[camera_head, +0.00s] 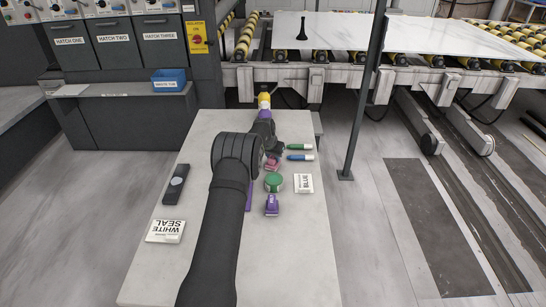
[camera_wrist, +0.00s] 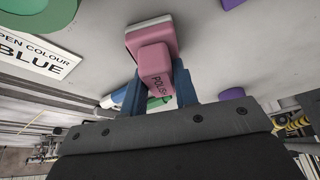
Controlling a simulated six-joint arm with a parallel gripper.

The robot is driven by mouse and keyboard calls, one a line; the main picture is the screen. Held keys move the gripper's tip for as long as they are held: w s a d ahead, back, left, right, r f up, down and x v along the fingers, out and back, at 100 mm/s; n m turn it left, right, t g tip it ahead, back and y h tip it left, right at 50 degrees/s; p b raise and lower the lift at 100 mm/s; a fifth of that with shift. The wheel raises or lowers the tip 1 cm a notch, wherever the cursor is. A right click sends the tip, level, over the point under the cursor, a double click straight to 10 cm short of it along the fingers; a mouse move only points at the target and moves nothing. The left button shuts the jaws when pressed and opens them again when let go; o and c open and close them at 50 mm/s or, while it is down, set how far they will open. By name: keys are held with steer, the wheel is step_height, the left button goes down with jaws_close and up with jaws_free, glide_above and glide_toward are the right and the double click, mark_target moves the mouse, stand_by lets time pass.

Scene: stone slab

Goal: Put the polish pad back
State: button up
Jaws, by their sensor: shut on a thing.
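The polish pad is a pink block with a grip marked "POLISH" and a pale underside. In the wrist view the polish pad (camera_wrist: 155,62) sits between the two blue fingers of my gripper (camera_wrist: 158,88), which is shut on its grip. In the head view the polish pad (camera_head: 271,166) shows as a small pink patch beside my arm, which hides much of it. I cannot tell whether the pad touches the slab (camera_head: 285,265).
A green round item (camera_head: 273,182), purple pad (camera_head: 271,206) and "BLUE" card (camera_head: 304,184) lie close by. Green (camera_head: 300,147) and blue (camera_head: 301,157) markers lie farther back. A dark tool (camera_head: 175,186) and "WHITE SEAL" card (camera_head: 165,231) lie left. The front right is clear.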

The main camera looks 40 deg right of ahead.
steer(key=o, duration=0.9)
steer(key=shift+f, duration=0.1)
steer(key=shift+a+r, duration=0.1)
steer(key=shift+r, duration=0.4)
steer(key=v, duration=1.1)
steer(key=shift+a+r, duration=0.1)
steer(key=shift+r, duration=0.05)
steer(key=x, duration=1.2)
steer(key=shift+s+f, duration=0.1)
steer(key=shift+f, duration=0.15)
steer(key=shift+r, duration=0.2)
